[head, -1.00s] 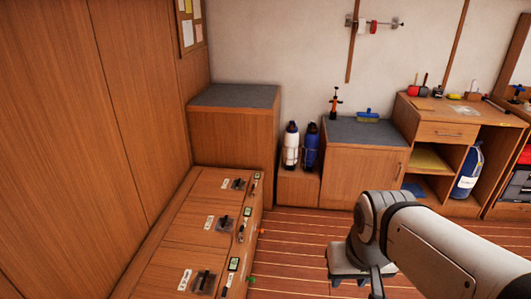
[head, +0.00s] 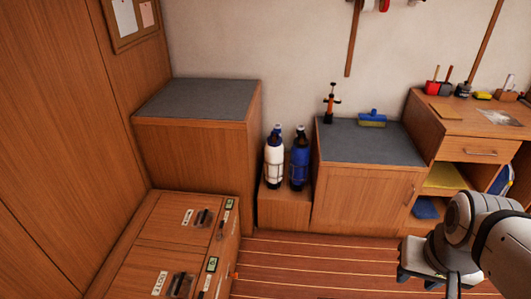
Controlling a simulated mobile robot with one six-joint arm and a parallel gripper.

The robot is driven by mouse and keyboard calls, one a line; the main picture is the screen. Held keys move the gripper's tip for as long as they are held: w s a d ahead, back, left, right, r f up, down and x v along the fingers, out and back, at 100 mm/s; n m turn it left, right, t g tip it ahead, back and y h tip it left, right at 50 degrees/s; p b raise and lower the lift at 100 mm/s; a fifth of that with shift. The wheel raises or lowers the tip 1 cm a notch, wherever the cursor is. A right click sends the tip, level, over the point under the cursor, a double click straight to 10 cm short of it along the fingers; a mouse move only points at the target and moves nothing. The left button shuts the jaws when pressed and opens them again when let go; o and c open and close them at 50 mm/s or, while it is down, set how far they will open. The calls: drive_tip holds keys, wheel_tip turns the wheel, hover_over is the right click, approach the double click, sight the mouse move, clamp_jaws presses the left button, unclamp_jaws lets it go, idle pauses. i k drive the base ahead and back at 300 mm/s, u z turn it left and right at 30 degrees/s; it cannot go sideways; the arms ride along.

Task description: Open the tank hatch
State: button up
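A low wooden bench at the lower left has hatch panels in its top. The far hatch panel (head: 168,213) and a nearer hatch panel (head: 135,268) both lie flat and look closed. Each carries a dark latch or handle, a far one (head: 202,218) and a nearer one (head: 180,285), beside a small white label. The label text is too small to read, so I cannot tell which is the tank hatch. My gripper (head: 428,272) hangs at the lower right, well apart from the bench, over the floor. Its fingertips are not clear.
A taller grey-topped cabinet (head: 190,145) stands behind the bench. White (head: 274,163) and blue (head: 299,163) bottles stand beside it. A low cabinet (head: 362,190) and a workbench (head: 470,135) line the back wall. The plank floor (head: 310,265) right of the bench is clear.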

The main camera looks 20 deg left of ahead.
sight(180, 218)
drive_tip(key=u, duration=0.4)
drive_tip(key=i, duration=1.5)
drive_tip(key=u, duration=0.75)
drive_tip(key=k, duration=0.7)
drive_tip(key=u, duration=0.15)
drive_tip(key=i, duration=0.85)
drive_tip(key=z, duration=0.1)
